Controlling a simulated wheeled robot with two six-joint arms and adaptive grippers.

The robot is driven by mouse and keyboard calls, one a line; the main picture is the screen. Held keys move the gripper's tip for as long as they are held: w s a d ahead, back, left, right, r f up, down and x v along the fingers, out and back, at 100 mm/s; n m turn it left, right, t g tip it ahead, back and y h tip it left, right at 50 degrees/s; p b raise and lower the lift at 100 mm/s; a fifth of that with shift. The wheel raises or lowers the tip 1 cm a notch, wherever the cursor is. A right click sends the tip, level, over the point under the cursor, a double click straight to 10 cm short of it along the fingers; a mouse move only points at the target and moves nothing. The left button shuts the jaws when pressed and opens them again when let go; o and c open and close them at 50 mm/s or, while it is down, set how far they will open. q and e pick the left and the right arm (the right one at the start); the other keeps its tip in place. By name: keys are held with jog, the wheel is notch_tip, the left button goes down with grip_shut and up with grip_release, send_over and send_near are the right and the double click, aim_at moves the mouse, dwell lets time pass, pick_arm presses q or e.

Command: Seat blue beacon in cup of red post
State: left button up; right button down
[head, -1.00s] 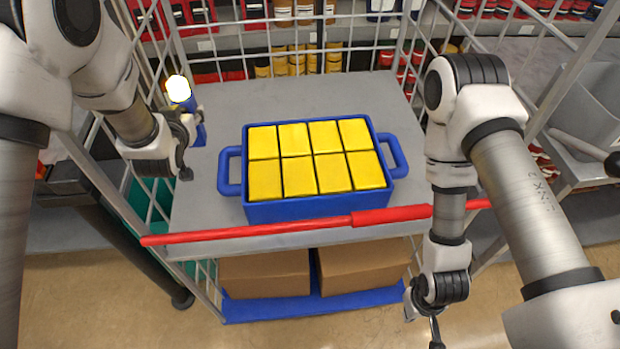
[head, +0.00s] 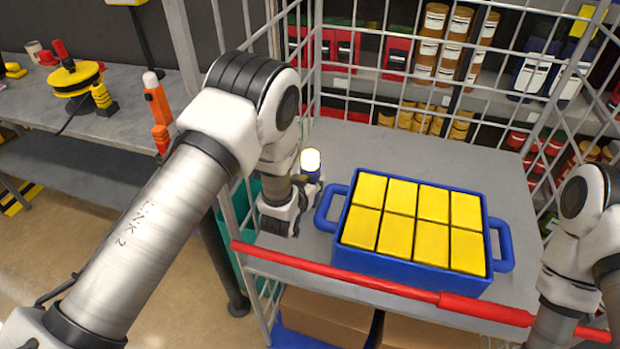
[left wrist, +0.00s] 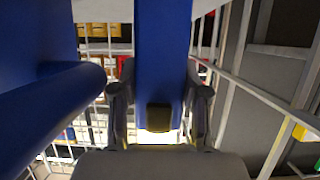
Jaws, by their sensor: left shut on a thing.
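The blue beacon (head: 311,171) has a glowing white top and stands roughly upright at the left of the blue bin, over the cart's shelf. My left gripper (head: 307,192) is shut on it. In the left wrist view the beacon's blue body (left wrist: 163,60), with a black button, lies between the two fingers of my left gripper (left wrist: 160,110). Whether its base touches the shelf is hidden. An orange-red upright piece with a white tip (head: 157,105) stands at the left bench's edge; I cannot tell whether it is the red post. No cup shows clearly. My right gripper is out of view.
A blue bin (head: 415,268) of yellow blocks sits close right of the beacon. A red bar (head: 340,270) crosses the cart's front. Wire mesh walls (head: 400,70) enclose the cart. A grey bench (head: 40,105) at the left holds a yellow reel (head: 75,78).

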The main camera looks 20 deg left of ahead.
pick_arm(q)
jog(key=shift+f, duration=0.15)
jog(key=o, duration=1)
jog(key=shift+o, duration=0.2)
